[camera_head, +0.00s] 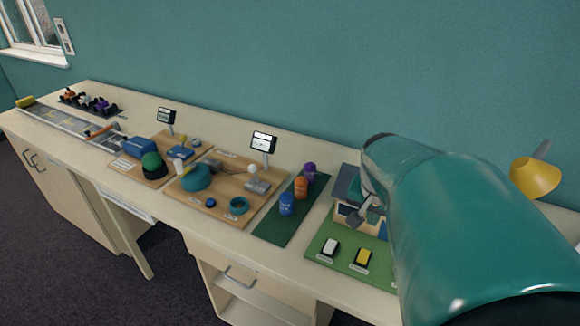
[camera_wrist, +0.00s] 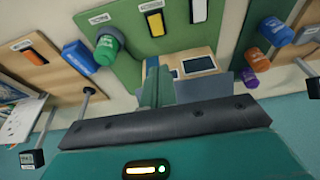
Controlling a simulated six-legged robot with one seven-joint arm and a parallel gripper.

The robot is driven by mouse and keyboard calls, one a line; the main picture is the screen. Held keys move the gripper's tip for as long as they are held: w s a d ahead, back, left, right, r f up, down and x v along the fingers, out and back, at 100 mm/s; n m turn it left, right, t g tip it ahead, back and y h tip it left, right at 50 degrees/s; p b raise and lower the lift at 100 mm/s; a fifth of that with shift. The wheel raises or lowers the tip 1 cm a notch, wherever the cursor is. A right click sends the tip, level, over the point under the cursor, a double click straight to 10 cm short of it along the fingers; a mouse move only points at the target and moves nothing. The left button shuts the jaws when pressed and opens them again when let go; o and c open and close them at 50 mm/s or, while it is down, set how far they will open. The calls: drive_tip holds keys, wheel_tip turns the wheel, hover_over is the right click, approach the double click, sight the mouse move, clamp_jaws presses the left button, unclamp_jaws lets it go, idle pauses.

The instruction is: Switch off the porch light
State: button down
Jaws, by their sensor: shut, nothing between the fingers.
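A small model house with a grey roof (camera_head: 345,183) stands on a green board (camera_head: 321,252), partly hidden behind my arm. In front of it on the board are a white rocker switch (camera_head: 330,247) and a yellow one (camera_head: 363,257), each with a label too small to read. My gripper (camera_head: 354,219) is shut and empty, close to the house front and above and behind the switches. In the wrist view, my fingers (camera_wrist: 153,66) point beside the house's windowed wall (camera_wrist: 196,66). The yellow switch (camera_wrist: 154,22) is beyond their tips, apart from them. No lit porch lamp can be made out.
Left of the board is a dark green mat (camera_head: 273,232) with blue, orange and purple cans. Wooden boards with models and small screens stand farther left. The wrist view also shows a green cylinder (camera_wrist: 108,46).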

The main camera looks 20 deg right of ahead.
approach(365, 251)
drive_tip(key=x, duration=0.5)
drive_tip(key=shift+w+d+f, duration=0.1)
drive_tip(key=shift+w+d, duration=0.05)
drive_tip(key=shift+d, duration=0.05)
drive_tip(key=shift+f, duration=0.65)
drive_tip(key=shift+w+d+f+y, duration=0.1)
drive_tip(key=shift+f+y, duration=0.1)
drive_tip(key=shift+y, duration=0.1)
drive_tip(key=shift+s+a+r, duration=0.1)
drive_tip(key=shift+s+a, duration=0.45)
drive_tip(key=shift+a, duration=0.1)
